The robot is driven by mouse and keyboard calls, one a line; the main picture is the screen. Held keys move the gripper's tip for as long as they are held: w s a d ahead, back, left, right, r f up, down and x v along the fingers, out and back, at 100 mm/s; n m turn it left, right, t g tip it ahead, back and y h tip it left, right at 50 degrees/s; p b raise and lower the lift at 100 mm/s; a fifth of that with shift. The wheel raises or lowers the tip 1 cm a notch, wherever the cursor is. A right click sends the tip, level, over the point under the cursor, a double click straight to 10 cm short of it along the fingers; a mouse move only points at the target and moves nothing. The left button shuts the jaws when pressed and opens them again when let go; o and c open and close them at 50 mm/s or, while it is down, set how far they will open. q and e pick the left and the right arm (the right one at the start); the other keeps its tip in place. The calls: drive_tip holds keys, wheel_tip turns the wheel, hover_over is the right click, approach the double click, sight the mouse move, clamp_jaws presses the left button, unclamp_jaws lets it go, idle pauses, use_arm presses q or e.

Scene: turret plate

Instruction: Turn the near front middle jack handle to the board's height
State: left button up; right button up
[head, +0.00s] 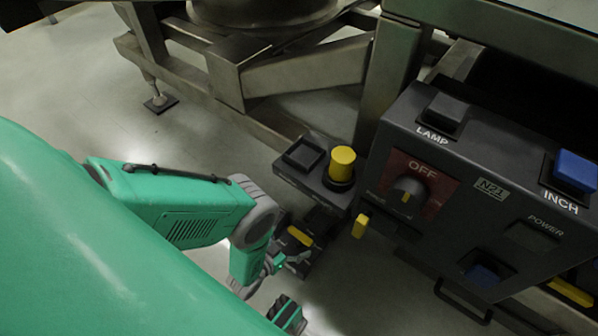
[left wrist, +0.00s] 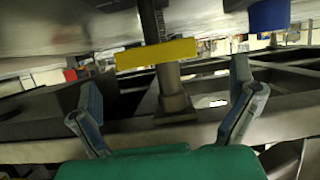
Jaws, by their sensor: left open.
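A yellow bar-shaped jack handle (left wrist: 156,53) crosses a grey upright post with a threaded upper part in the left wrist view. My left gripper (left wrist: 166,88) is open, with one finger on each side of the post in the picture. The handle lies ahead of the fingers, and no contact shows. In the head view my left gripper (head: 282,264) is low, beside a dark unit with a yellow bar (head: 300,237); I cannot tell whether that is the same handle.
A dark control box (head: 408,190) with OFF dial, LAMP and INCH buttons stands at the right. A yellow cylinder (head: 342,163) tops a low unit left of it. Steel frame beams (head: 310,72) run behind. Floor (head: 65,90) at the upper left is clear.

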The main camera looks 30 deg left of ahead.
sight(300, 235)
use_arm(q)
drive_tip(key=x, duration=0.2)
drive_tip(key=b+x, duration=0.1)
drive_tip(key=shift+w+d+f, duration=0.1)
drive_tip(key=shift+w+d, duration=0.25)
drive_tip(key=shift+d, duration=0.05)
drive_tip(key=shift+w+f+b, duration=0.1)
drive_tip(key=shift+w+b, duration=0.2)
drive_tip(key=shift+w, duration=0.05)
drive_tip(key=shift+a+f, duration=0.1)
drive_tip(key=shift+a, duration=0.1)
drive_tip(key=c, duration=0.7)
drive_tip(key=shift+d, duration=0.1)
drive_tip(key=c, duration=0.4)
use_arm(e)
drive_tip(key=shift+d+f, duration=0.2)
drive_tip(key=shift+f, duration=0.45)
drive_tip(key=shift+d+f, duration=0.15)
drive_tip(key=shift+f, duration=0.45)
drive_tip(key=shift+a, duration=0.1)
